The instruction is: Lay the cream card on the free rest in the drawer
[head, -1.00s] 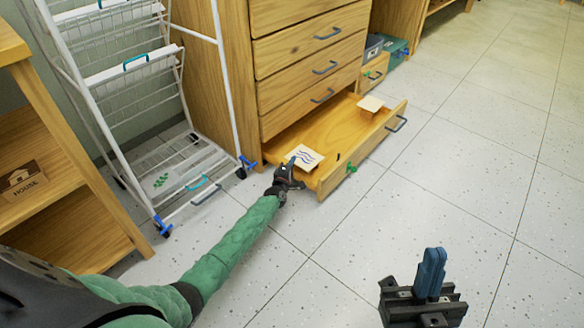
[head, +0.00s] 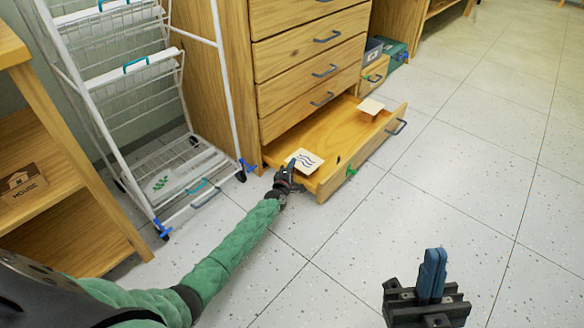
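The cream card (head: 308,164), with dark wavy lines, is over the near left corner of the open bottom drawer (head: 336,186). My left gripper (head: 290,167) is at the card's left edge and appears shut on it. Whether the card touches the drawer or a rest below is hidden.
A white wire rack (head: 150,125) on wheels stands left of the drawer cabinet (head: 240,75). A wooden shelf (head: 75,215) with a house sign is at the far left. A green clip (head: 351,171) is on the drawer front. The floor at right is clear.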

